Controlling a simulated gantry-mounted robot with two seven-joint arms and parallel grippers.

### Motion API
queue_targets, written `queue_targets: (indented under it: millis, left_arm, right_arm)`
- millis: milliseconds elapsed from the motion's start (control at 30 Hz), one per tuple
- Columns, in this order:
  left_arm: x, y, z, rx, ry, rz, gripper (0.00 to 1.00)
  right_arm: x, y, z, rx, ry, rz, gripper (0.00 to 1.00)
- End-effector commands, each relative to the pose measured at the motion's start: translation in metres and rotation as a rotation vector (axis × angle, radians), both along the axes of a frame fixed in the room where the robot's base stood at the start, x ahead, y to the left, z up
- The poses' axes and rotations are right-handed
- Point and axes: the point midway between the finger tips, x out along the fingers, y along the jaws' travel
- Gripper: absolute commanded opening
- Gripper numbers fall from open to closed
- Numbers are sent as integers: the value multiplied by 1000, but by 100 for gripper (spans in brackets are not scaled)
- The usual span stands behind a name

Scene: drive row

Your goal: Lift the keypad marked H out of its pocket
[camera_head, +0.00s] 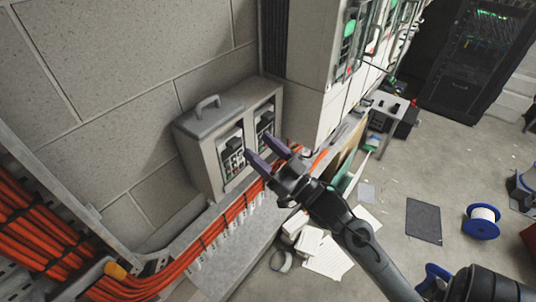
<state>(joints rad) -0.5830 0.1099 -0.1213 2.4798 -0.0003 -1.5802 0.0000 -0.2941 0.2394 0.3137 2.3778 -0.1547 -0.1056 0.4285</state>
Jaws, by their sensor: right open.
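A grey box (205,150) with a carrying handle on its lid stands against the wall, on a ledge behind the orange cables. Two framed pockets in its front each hold a dark keypad, a left one (232,160) and a right one (264,127). Their letters are too small to read, so I cannot tell which is marked H. My right gripper (261,150) reaches in from the lower right. Its two purple-grey fingers are apart and empty, with their tips in front of the box between the two pockets. I cannot tell whether they touch it. My left gripper is not in view.
A thick bundle of orange cables (135,287) runs along the ledge below the box. Tall grey cabinets (306,60) stand right of it. Papers (327,258), a dark mat (424,220) and a blue spool (482,221) lie on the floor at right.

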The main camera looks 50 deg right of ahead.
Motion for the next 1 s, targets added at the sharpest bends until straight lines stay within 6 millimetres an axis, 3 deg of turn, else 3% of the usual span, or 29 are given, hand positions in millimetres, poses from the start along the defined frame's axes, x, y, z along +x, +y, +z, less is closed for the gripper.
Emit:
queue_targets:
  millis: [667, 733, 1000]
  left_arm:
    - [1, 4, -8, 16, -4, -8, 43]
    - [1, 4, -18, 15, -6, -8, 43]
    - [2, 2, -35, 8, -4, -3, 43]
  right_arm:
    - [68, 5, 0, 1, -1, 0, 60]
    - [69, 5, -12, 1, 2, -1, 60]
    - [71, 5, -30, 0, 0, 0, 60]
